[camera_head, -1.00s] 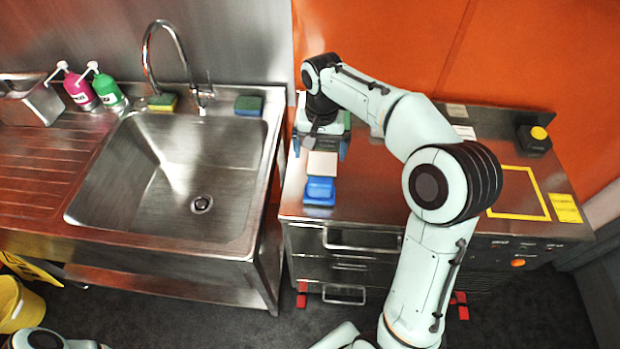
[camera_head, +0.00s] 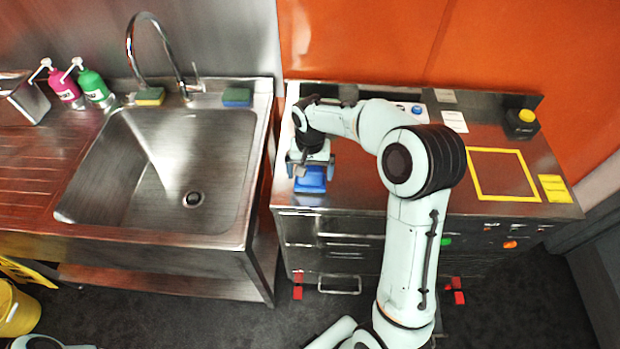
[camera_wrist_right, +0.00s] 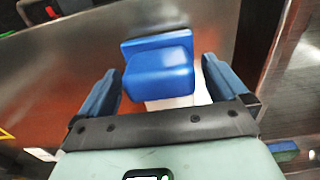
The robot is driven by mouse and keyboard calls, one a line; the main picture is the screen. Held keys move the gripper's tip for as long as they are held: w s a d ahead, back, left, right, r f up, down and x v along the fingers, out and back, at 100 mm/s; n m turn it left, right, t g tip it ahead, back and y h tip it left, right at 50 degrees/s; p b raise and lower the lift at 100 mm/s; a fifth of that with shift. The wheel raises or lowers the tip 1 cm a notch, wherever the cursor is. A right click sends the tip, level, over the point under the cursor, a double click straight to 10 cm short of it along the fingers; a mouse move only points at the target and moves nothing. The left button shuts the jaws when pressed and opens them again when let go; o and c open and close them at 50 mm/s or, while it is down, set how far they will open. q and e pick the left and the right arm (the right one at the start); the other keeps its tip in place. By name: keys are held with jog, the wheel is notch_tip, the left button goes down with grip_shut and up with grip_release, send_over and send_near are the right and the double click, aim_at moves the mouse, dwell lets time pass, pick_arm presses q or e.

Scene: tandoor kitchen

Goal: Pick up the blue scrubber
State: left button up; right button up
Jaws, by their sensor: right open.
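The blue scrubber (camera_head: 311,181) stands near the front left of the steel counter on the right. It has a thick blue block and a thin blue plate, and a pale white piece (camera_wrist_right: 175,102) shows beside it in the right wrist view. My right gripper (camera_head: 311,168) is open at the scrubber, hiding part of it in the head view. In the right wrist view the scrubber (camera_wrist_right: 160,75) lies between the two spread fingers, with a gap on each side. My left gripper is out of view.
A steel sink (camera_head: 160,170) with a tall tap (camera_head: 160,30) is at left. A yellow-green sponge (camera_head: 150,97) and a blue-green sponge (camera_head: 237,97) lie on its back rim. A yellow-button box (camera_head: 521,124) stands at the counter's back right.

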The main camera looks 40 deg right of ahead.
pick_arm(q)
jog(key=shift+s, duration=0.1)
pick_arm(e)
jog(key=shift+s, duration=0.1)
jog(key=c, duration=1)
jog(key=shift+r, duration=0.1)
jog(key=shift+c, duration=0.2)
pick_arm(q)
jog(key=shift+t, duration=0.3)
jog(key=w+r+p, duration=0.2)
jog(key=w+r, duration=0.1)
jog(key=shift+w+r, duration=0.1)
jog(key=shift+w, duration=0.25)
pick_arm(e)
notch_tip(320, 180, up, 20)
jog(key=o, duration=0.5)
jog(key=c, duration=0.3)
